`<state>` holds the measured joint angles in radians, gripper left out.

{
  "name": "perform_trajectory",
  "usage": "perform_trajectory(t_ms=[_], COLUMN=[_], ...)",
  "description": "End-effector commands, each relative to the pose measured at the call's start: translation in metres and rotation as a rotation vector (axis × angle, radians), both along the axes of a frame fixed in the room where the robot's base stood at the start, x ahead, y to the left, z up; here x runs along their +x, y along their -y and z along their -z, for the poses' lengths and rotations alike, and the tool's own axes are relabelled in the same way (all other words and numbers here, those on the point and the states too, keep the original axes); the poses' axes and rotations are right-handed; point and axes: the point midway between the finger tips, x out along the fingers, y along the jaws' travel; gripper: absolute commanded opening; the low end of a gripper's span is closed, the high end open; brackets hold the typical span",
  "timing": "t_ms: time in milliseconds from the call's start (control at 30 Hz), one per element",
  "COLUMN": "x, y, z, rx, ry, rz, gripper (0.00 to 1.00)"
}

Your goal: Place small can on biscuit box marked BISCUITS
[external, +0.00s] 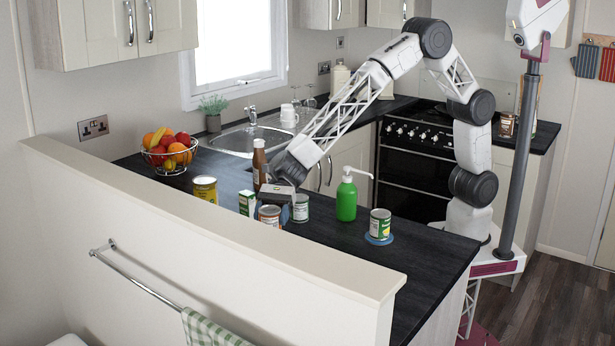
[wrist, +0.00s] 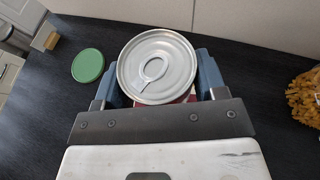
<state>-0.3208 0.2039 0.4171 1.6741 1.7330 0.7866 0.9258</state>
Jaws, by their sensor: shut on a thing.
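My gripper (wrist: 157,88) is shut on a small can (wrist: 157,62) with a silver ring-pull lid; a bit of reddish label shows below the rim. The blue fingers press on its left and right sides. In the external view my gripper (external: 284,207) is low over the dark counter, among several groceries. The can with a reddish-brown label (external: 269,217) there looks like the held one. I cannot tell whether its base touches the counter. I cannot make out a box marked BISCUITS in either view.
Close by stand a green-and-white carton (external: 247,204), another can (external: 300,209), a sauce bottle (external: 259,166) and a yellow can (external: 205,189). A green soap bottle (external: 346,200) and a can (external: 380,224) on a blue coaster stand right. A green disc (wrist: 88,65) lies left in the wrist view.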

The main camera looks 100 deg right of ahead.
Motion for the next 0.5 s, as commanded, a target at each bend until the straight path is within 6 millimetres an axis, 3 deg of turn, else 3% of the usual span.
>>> perform_trajectory(t_ms=[333,500], x=[0.001,0.001], y=[0.000,0.000], z=[0.001,0.011], rx=[0.000,0.000], ry=[-0.001,-0.003], rz=[0.000,0.000], gripper=[0.35,0.35])
